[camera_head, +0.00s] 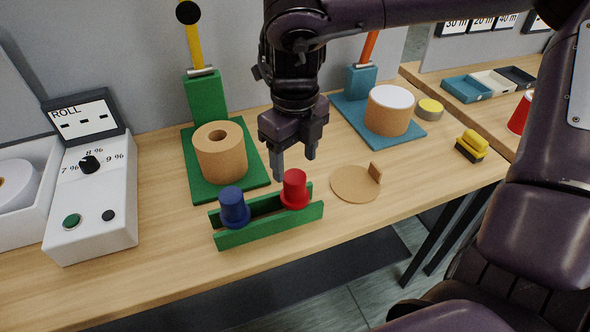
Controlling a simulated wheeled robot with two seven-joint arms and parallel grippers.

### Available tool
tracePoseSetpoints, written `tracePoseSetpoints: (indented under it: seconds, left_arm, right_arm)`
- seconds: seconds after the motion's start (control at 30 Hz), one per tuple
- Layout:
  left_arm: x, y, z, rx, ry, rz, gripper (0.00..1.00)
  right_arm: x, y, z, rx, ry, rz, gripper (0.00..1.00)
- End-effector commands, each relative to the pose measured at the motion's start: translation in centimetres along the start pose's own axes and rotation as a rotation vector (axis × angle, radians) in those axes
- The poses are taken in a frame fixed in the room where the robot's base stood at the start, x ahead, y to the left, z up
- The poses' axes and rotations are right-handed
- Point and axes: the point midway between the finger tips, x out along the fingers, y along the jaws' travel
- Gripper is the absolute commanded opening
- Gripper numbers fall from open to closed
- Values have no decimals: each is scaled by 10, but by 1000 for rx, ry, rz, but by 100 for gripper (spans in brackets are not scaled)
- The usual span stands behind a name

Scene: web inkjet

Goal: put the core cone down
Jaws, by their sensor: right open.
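A red core cone (295,187) stands upright in the right end of a low green rack (268,228) near the table's front edge. A blue core cone (233,205) stands upright in the rack's left end. My right gripper (294,166) points down with its fingers apart, just above and behind the red cone. The fingers are empty. I cannot tell whether one touches the red cone. My left gripper is out of view.
A brown roll (221,160) stands on a green base; a white-topped roll (388,118) stands on a blue base. A brown disc (355,185) lies right of the rack. A control box (95,195) is at left, a yellow-black block (471,146) at right.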

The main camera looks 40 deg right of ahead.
Motion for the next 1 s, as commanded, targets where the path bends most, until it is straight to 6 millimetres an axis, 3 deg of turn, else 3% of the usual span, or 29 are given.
tracePoseSetpoints:
  seconds: [0.03, 0.2, 0.4, 1.0]
  left_arm:
    - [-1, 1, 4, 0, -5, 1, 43]
    - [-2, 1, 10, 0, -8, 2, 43]
    - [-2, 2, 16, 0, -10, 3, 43]
    - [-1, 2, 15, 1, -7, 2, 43]
  right_arm:
    - [-14, 0, 1, 0, -5, -3, 60]
    - [-49, 0, 0, 0, -4, -2, 60]
    - [-73, 0, 0, 0, -1, -1, 60]
    - [-77, 0, 0, -1, 1, 0, 60]
